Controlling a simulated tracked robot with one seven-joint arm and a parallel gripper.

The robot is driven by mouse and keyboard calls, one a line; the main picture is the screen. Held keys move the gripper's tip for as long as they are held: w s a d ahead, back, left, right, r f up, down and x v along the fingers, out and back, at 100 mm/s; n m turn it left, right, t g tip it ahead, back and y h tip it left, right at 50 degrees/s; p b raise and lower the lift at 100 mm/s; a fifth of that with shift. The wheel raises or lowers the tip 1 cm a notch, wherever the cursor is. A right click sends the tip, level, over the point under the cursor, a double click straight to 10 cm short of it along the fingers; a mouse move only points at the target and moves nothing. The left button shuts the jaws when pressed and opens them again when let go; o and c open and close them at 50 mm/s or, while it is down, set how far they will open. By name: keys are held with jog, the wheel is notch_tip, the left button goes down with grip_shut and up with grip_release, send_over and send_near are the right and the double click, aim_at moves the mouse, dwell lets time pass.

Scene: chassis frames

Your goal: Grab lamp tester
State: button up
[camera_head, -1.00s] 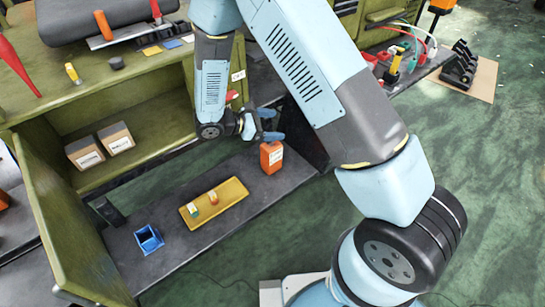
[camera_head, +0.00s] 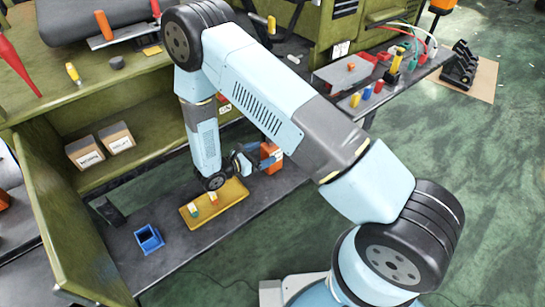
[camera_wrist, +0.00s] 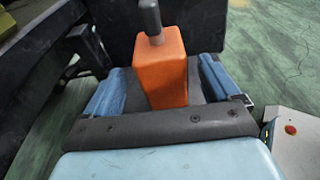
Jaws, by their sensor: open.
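An orange box-shaped device, seemingly the lamp tester (camera_head: 271,154), stands upright on the dark lower shelf in the head view. The wrist view shows the tester (camera_wrist: 160,75) with a dark knob or stub on its top. My gripper (camera_head: 252,160) is beside it at shelf height in the head view and covers part of it. In the wrist view my gripper (camera_wrist: 162,80) is open, with one blue finger on each side of the tester. Gaps show between the fingers and the tester.
A yellow tray (camera_head: 232,193) with small blocks lies left of my gripper on the dark shelf (camera_head: 190,250). A blue open box (camera_head: 149,239) stands farther left. Two labelled cartons (camera_head: 85,153) sit in the green cabinet. My arm passes over the shelf's right part.

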aim_at(272, 149)
jog(key=x, duration=0.4)
jog(key=shift+w+d, duration=0.25)
jog(key=shift+d, duration=0.1)
jog(key=shift+c, duration=0.3)
jog(key=c, duration=1.2)
